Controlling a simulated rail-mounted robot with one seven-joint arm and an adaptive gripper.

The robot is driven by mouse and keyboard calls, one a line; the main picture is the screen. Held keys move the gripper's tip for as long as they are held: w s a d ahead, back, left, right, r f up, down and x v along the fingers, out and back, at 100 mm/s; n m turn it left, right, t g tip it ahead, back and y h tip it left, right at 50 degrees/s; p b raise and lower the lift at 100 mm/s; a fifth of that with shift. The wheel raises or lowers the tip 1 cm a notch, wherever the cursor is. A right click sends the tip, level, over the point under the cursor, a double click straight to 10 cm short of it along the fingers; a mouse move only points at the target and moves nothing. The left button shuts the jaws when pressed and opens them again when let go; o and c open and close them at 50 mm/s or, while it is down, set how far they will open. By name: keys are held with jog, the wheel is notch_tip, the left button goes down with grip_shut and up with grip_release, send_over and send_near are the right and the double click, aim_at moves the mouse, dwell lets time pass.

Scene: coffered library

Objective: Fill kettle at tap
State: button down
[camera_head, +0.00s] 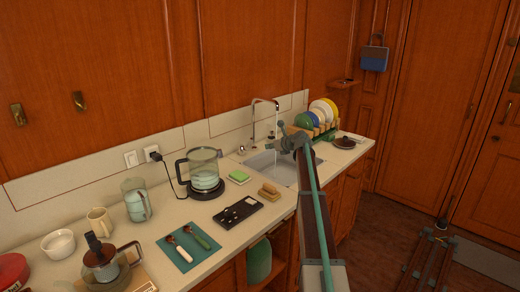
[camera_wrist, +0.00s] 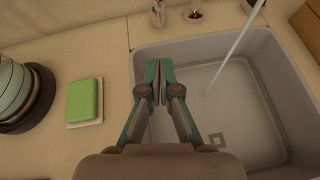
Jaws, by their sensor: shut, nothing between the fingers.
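The glass kettle (camera_head: 204,170) with a dark handle stands upright on its black base (camera_head: 206,193) on the counter, left of the sink. Pale contents seem to show in its lower part. Part of it shows at the left edge of the wrist view (camera_wrist: 12,92). The chrome tap (camera_head: 264,101) stands behind the sink (camera_head: 257,162), and a thin water stream (camera_wrist: 233,48) runs into the basin. My gripper (camera_wrist: 160,66) is shut and empty above the left side of the sink. It is apart from the kettle; in the head view my gripper (camera_head: 285,139) is near the stream.
A green sponge (camera_wrist: 84,100) on a pale dish lies between kettle and sink. A wooden brush or block (camera_head: 269,192) and a black tray (camera_head: 238,212) lie in front. A dish rack with plates (camera_head: 322,113) stands right. A cord runs from the kettle base to the wall socket.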

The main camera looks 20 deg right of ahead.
jog(key=w+r+p+x, duration=0.1)
jog(key=r+p+x, duration=0.1)
jog(key=x, duration=0.9)
jog(key=shift+w+r+p, duration=0.2)
jog(key=shift+p, duration=0.15)
jog(key=shift+a, duration=0.15)
